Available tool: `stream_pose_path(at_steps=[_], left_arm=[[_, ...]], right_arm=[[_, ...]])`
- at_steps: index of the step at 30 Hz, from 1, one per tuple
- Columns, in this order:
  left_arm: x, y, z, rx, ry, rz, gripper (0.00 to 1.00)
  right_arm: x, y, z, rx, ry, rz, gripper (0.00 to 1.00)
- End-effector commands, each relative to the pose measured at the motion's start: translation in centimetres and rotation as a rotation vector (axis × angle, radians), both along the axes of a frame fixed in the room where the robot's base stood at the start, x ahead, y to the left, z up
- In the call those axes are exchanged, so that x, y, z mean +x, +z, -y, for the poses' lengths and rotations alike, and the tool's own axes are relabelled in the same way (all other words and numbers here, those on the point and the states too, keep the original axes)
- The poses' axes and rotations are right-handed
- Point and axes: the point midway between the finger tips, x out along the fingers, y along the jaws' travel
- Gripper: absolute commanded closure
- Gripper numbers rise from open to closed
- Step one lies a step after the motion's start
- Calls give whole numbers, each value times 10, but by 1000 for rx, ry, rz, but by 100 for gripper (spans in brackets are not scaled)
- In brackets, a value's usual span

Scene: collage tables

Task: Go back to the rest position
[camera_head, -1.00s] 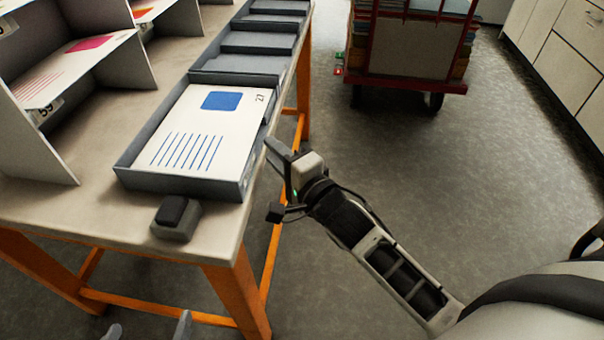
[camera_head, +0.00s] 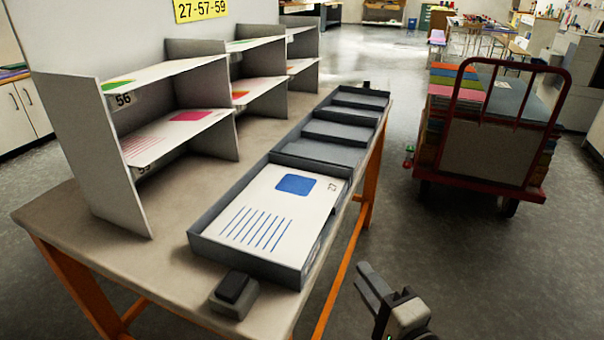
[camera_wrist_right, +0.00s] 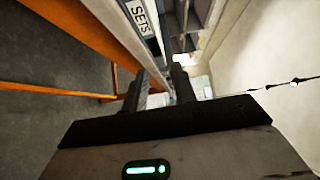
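My right gripper (camera_head: 384,284) is low at the bottom of the head view, off the front right side of the table. It touches nothing that I can see. In the right wrist view its two fingers (camera_wrist_right: 158,86) stand apart with nothing held between them. My left gripper is not in view. A white card (camera_head: 282,212) with a blue square, blue lines and the number 27 lies in the nearest compartment of the grey tray (camera_head: 243,262) on the table.
The table (camera_head: 160,268) has orange legs. A grey shelf unit (camera_head: 108,185) with cards stands on it, and a small dark-topped device (camera_head: 235,292) sits at its front edge. A red cart (camera_head: 480,190) stands at the right.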

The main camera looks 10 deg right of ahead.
Motion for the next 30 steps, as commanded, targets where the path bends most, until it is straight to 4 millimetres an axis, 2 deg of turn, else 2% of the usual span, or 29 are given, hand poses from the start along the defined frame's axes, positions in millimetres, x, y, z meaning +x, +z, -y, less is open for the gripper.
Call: stream_pose_path(at_steps=[5, 11, 15, 18, 24, 30], left_arm=[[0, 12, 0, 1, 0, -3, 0], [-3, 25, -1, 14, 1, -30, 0], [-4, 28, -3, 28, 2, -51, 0], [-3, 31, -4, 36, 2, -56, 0], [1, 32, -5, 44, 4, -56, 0], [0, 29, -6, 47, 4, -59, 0]], right_arm=[[-7, -5, -4, -169, 1, -36, 73], [-33, -26, -16, -679, 93, -123, 73], [-58, -42, -28, -1041, 237, -151, 73], [-73, -51, -35, -1242, 348, -147, 73], [-91, -61, -44, -1451, 487, -114, 73], [-93, -63, -45, -1481, 506, -106, 73]])
